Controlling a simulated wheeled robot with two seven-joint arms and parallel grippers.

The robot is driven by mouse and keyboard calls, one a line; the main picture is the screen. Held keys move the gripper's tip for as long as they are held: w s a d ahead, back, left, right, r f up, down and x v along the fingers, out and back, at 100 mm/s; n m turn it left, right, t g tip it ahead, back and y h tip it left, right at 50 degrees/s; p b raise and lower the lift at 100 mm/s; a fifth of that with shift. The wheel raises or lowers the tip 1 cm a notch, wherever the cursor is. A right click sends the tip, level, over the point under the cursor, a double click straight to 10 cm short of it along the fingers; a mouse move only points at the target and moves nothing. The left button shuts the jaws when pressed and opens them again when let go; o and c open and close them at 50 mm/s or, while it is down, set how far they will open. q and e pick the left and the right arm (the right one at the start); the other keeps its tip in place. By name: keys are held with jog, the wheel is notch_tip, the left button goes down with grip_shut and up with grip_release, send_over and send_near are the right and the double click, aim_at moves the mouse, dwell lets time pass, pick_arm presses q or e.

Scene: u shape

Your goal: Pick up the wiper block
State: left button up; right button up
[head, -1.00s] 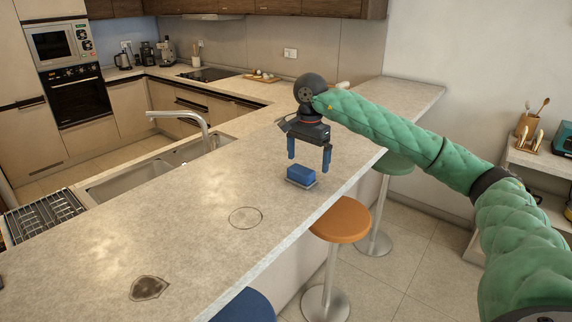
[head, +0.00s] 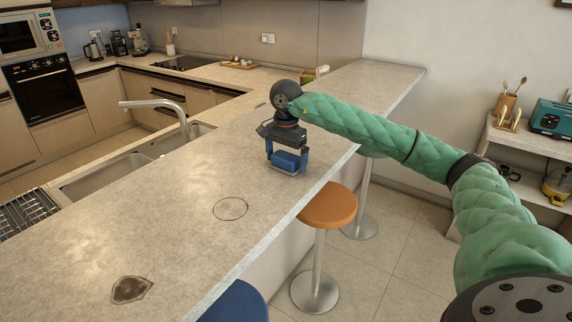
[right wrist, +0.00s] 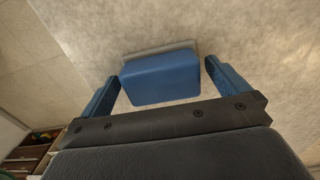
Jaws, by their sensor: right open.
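The wiper block (head: 288,162) is a blue block with a grey base, lying on the stone counter (head: 180,215) near its front edge. My right gripper (head: 287,170) is lowered over it, with one blue finger on each side of the block. In the right wrist view the wiper block (right wrist: 162,78) sits between the open fingers of my right gripper (right wrist: 165,80). A gap shows on both sides, wider on the right. My left gripper is not in view.
A dark shield-shaped patch (head: 131,290) and a thin drawn circle (head: 230,208) mark the counter. A sink with a tap (head: 160,104) lies to the left. An orange stool (head: 328,206) and a blue stool (head: 236,303) stand along the front edge. The counter around the block is clear.

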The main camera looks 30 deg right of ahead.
jog(key=shift+w+f, duration=0.15)
jog(key=shift+f, duration=0.15)
jog(key=c, duration=0.9)
jog(key=shift+r, duration=0.15)
jog(key=shift+c, duration=0.2)
